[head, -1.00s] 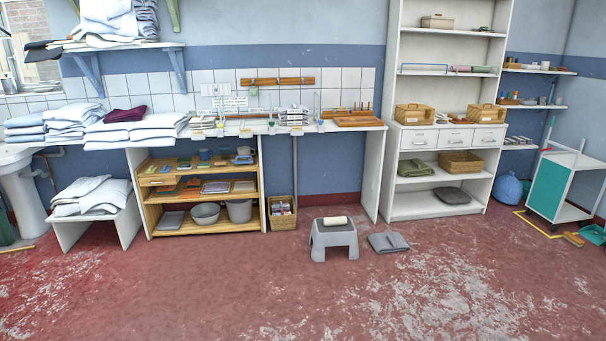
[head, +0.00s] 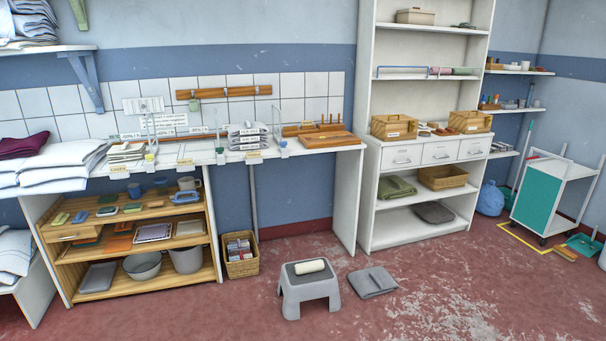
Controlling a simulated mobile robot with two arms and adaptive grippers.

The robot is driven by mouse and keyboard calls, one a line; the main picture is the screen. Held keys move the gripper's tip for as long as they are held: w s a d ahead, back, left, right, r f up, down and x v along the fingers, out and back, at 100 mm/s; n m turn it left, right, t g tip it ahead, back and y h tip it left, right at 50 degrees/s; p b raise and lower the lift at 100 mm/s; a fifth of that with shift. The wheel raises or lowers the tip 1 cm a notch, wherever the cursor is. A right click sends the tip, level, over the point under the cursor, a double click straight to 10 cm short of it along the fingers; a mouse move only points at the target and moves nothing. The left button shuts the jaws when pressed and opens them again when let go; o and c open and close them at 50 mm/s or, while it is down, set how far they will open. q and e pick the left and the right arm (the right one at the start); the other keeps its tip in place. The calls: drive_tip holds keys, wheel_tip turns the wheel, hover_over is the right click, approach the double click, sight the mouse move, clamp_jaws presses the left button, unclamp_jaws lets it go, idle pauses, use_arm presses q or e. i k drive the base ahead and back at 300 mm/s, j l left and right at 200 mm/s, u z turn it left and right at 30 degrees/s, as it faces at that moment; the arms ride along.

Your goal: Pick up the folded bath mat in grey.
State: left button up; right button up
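A grey folded cloth item (head: 373,282), flat and mat-like, lies on the red floor just right of the grey step stool (head: 309,289). A darker grey flat item (head: 433,212) with rounded corners lies on the lowest shelf of the white shelf unit; I cannot tell if it is folded. An olive-green folded textile (head: 396,187) lies on the shelf above it. Neither of my grippers shows in the head view.
A cream roll lies on the stool. A wicker basket (head: 240,254) stands on the floor under the white counter (head: 225,155). A wooden shelf (head: 140,248) is at left, a teal and white trolley (head: 540,207) at right. The floor in front is clear.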

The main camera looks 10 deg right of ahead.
sight(374, 282)
drive_tip(key=i+l+z, duration=0.2)
drive_tip(key=i+z, duration=0.2)
drive_tip(key=i, duration=0.25)
drive_tip(key=i+z, duration=0.35)
drive_tip(key=i, duration=0.3)
drive_tip(key=i+j+z, duration=0.2)
drive_tip(key=i+z, duration=0.2)
drive_tip(key=i, duration=0.3)
